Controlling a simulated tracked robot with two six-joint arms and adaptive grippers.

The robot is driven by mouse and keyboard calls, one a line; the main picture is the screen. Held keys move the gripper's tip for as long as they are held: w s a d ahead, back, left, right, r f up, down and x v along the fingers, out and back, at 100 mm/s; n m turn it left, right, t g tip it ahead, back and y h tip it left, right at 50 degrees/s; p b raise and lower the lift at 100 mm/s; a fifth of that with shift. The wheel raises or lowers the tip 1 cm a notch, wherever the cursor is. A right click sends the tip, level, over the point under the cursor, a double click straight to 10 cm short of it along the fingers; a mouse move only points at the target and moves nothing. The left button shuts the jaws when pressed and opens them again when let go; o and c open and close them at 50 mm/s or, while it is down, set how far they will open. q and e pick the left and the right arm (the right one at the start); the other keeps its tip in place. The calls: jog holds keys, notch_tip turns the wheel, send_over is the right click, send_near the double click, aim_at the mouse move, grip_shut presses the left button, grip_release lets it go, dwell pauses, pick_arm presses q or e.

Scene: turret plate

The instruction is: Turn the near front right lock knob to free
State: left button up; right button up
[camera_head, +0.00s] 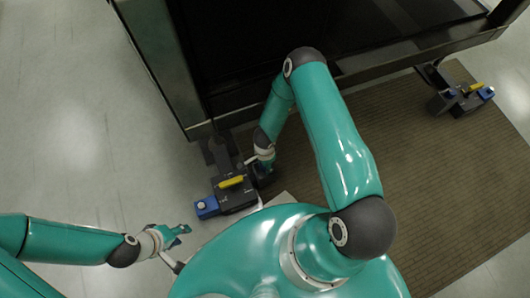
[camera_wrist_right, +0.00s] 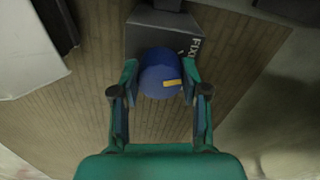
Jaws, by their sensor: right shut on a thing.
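In the right wrist view a blue round knob (camera_wrist_right: 160,75) with a yellow mark sits against a dark grey block (camera_wrist_right: 160,35). Pale lettering on the block reads "FIX", partly covered by the knob. The yellow mark lies nearly sideways, towards the right finger. My right gripper (camera_wrist_right: 160,92) has its fingers on both sides of the knob and is shut on it. In the head view my right gripper (camera_head: 262,170) is beside the dark lock unit (camera_head: 236,198) at the plate's near corner, and hides most of the knob. My left gripper (camera_head: 180,235) is empty, with its fingers apart.
The lock unit carries a yellow handle (camera_head: 230,182) and a blue block (camera_head: 206,208) on its left. A similar unit (camera_head: 462,98) stands at the far right. A large dark frame (camera_head: 360,72) spans the top. A brown ribbed mat (camera_head: 440,170) and pale floor (camera_head: 70,130) are clear.

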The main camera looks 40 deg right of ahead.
jog(key=m, duration=0.6)
jog(key=shift+s+p, duration=0.1)
jog(key=shift+p, duration=0.25)
jog(key=m, duration=0.4)
jog(key=shift+s+m+p, duration=0.1)
jog(key=shift+m+p, duration=0.4)
jog(key=shift+m, duration=1)
jog(key=o, duration=1.1)
jog(key=shift+o, duration=0.2)
